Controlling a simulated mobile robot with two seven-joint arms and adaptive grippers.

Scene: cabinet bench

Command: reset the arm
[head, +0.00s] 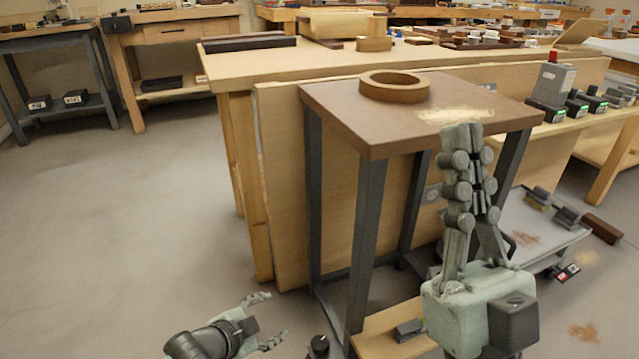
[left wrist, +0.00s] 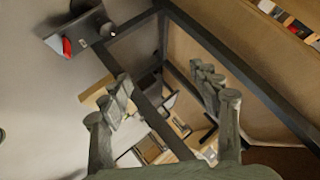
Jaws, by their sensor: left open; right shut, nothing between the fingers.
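My left gripper (head: 268,319) is low at the bottom of the head view, left of the small table's legs. Its two fingers are spread apart with nothing between them. The left wrist view shows the same open fingers (left wrist: 165,88), with dark table legs and the floor behind them. My right gripper (head: 468,135) points up in front of the small table's right front corner. Its fingers are together and it holds nothing. It hides part of the tabletop edge and a leg.
A small brown-topped table (head: 340,108) with dark legs carries a wooden ring (head: 395,87). A long workbench (head: 230,67) stands behind it. A low grey platform (head: 530,218) with loose items is at right. The floor (head: 120,220) at left is clear.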

